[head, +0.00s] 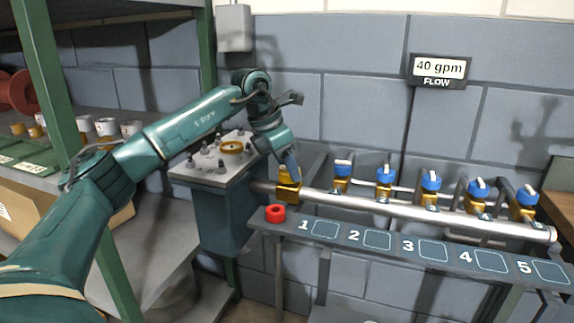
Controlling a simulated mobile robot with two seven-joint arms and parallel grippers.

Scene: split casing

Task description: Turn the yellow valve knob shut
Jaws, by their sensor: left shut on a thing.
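The yellow valve knob (288,192) is at the left end of a silver pipe (400,211). My left arm reaches in from the left and bends down over it. My left gripper (290,175) points down from above, with its fingers at the knob, and is shut on it. The fingers and wrist partly cover the knob, so its turn angle is hard to tell. A black flow sign (438,71) on the wall reads 40 gpm. My right gripper is not in view.
Several blue-topped brass valves (431,182) line the pipe to the right. A control panel (214,166) and a green-posted rack (55,85) stand left.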

